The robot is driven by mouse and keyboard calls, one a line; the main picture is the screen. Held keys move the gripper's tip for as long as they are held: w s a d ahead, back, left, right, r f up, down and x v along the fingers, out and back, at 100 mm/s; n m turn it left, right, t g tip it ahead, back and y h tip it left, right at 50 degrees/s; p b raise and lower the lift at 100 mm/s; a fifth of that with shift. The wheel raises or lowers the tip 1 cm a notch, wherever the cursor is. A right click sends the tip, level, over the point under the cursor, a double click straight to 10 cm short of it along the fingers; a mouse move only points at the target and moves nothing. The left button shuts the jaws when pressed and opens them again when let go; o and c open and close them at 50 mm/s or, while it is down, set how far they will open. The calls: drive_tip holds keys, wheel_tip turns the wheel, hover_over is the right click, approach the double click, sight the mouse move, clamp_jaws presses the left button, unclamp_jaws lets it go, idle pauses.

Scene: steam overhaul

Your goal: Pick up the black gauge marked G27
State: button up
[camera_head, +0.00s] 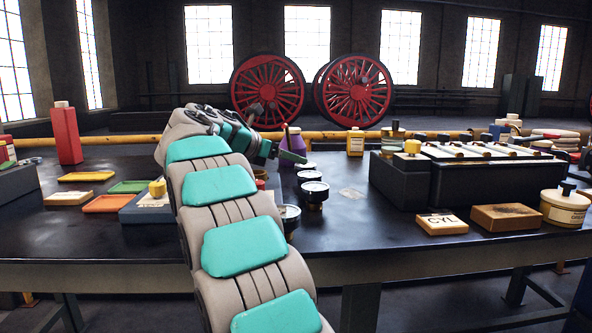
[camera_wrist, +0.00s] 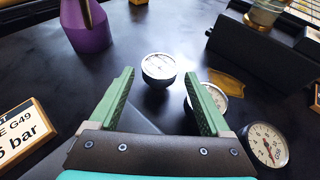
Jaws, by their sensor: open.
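Three round black gauges with white dials show in the wrist view. One gauge (camera_wrist: 158,70) stands ahead, between and beyond my fingertips. A second gauge (camera_wrist: 212,95) is partly hidden behind the right finger. A third gauge (camera_wrist: 266,147) lies at the lower right, its dial marking too small to read surely. I cannot tell which is G27. In the head view, gauges stand in a row on the dark bench (camera_head: 315,191), (camera_head: 309,177), (camera_head: 291,217).
A purple can (camera_wrist: 86,28) stands left of the far gauge. A sign (camera_wrist: 24,135) reading G49 and bar is at the lower left. A black rack (camera_head: 460,180) stands to the right. Coloured trays (camera_head: 107,204) lie at the left.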

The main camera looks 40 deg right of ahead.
sight(305, 166)
drive_tip(key=shift+x, duration=0.95)
drive_tip(key=x, duration=0.2)
drive_tip(key=f+x, duration=0.1)
drive_tip(key=x, duration=0.1)
drive_tip(key=shift+d+f+b, duration=0.1)
drive_tip(key=shift+b, duration=0.25)
drive_tip(key=shift+d+f, duration=0.1)
drive_tip(key=shift+d, duration=0.3)
drive_tip(key=shift+c, duration=0.3)
clamp_jaws()
